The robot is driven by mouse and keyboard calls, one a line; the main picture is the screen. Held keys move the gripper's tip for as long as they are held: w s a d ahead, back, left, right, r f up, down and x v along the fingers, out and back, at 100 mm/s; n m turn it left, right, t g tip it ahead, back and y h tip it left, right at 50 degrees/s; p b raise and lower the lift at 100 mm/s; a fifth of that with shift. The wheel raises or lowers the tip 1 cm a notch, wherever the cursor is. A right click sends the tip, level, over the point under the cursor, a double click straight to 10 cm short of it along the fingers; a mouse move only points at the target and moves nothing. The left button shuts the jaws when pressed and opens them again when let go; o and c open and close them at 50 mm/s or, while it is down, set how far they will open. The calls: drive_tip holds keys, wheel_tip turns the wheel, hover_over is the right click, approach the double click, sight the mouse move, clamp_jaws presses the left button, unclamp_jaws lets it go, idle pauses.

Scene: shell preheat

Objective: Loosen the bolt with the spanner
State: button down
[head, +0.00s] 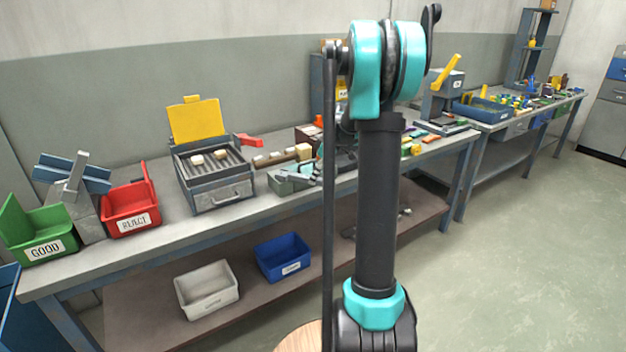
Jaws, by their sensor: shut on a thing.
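My gripper (325,168) is at the workbench, small in the head view and largely hidden behind my own arm. It is shut on a thin grey tool, which I take to be the spanner (313,179). The tool is beside a low grey-green block that looks like a vise (285,184), near the front edge of the bench. I cannot make out the bolt, or whether the spanner touches it.
A grill-like heater (215,180) with a raised yellow lid stands left of the vise. A red REJECT bin (130,212) and a green GOOD bin (38,232) stand further left. White (207,290) and blue (283,257) bins sit on the lower shelf. Floor at right is clear.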

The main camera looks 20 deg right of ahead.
drive_tip(key=shift+w+d+n, duration=0.3)
drive_tip(key=shift+w, duration=0.1)
drive_tip(key=shift+r, duration=0.15)
drive_tip(key=shift+r, duration=2.85)
drive_tip(key=shift+s, duration=0.1)
